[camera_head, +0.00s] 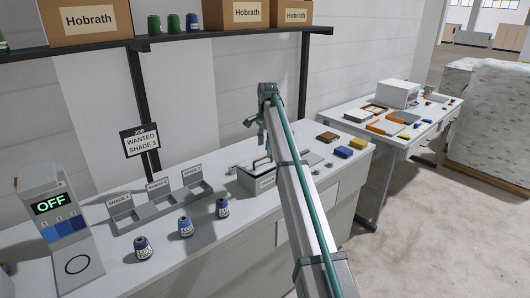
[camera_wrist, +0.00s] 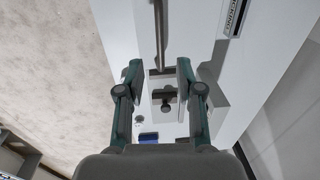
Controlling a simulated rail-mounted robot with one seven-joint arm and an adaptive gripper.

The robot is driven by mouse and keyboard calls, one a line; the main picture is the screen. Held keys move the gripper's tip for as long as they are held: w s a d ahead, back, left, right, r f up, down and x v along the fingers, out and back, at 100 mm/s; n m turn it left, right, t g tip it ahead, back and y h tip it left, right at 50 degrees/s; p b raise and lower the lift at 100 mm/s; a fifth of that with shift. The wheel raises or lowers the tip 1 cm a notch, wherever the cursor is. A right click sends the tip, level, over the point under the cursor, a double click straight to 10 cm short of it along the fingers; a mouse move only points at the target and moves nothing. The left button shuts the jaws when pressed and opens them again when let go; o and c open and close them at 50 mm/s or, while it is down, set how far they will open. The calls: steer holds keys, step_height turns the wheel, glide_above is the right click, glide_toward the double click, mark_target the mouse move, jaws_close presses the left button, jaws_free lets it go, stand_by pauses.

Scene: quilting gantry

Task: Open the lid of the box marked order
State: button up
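A pale grey box (camera_head: 250,182) stands on the long white counter behind my arm in the head view, its right part hidden by the arm. Its lid looks shut and has a bar handle (camera_head: 261,161). A front label (camera_head: 267,182) is too small to read. My gripper (camera_head: 258,132) is above the box, pointing down. In the wrist view my gripper (camera_wrist: 160,78) has its two fingers spread apart with nothing held. A long thin bar (camera_wrist: 160,35) and a dark knob-like part (camera_wrist: 165,98) show below, between the fingers.
Three thread spools (camera_head: 185,226) and a shade tray (camera_head: 160,203) are left of the box. A device reading OFF (camera_head: 55,205) stands at far left. Colored blocks (camera_head: 343,152) lie to the right. A shelf (camera_head: 180,36) with boxes runs above. A second table (camera_head: 345,122) is farther right.

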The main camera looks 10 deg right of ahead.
steer(key=shift+w+f+p, duration=0.2)
steer(key=shift+f+p, duration=0.5)
steer(key=shift+f, duration=2.15)
jaws_close()
